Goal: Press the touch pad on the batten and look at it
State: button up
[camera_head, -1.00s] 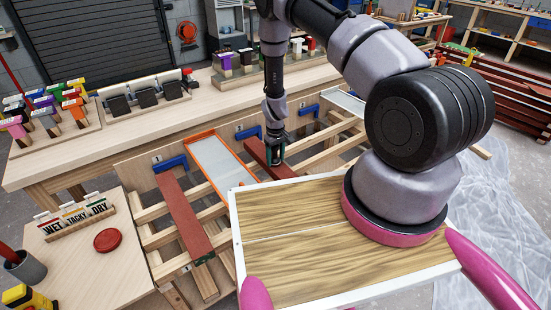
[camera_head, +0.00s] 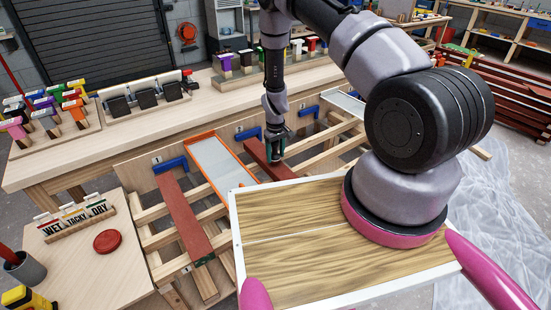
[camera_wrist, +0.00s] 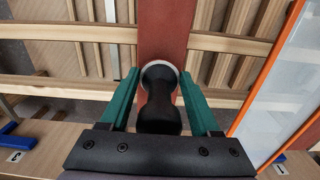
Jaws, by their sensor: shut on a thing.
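My gripper (camera_head: 276,153) is over the middle red batten (camera_head: 256,153), which lies on the wooden rack. In the wrist view the green fingers are shut on the touch pad (camera_wrist: 159,112), at its dark handle. The pad's round, pale-rimmed end faces the batten (camera_wrist: 166,28), which runs straight ahead beneath it. The pad's end looks at or very near the red paint; its underside is hidden, so I cannot tell contact for sure. In the head view the pad is mostly hidden by the gripper.
Another red batten (camera_head: 186,215) lies to the left. Between them is a grey panel with an orange frame (camera_head: 203,136). A stand with WET, TACKY and DRY cards (camera_head: 74,217) and a red disc (camera_head: 107,241) are on the left table. Handled tools stand on the back bench.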

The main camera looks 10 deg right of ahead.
aim_at(276, 145)
jog(key=shift+r, duration=2.15)
jog(key=shift+r, duration=0.1)
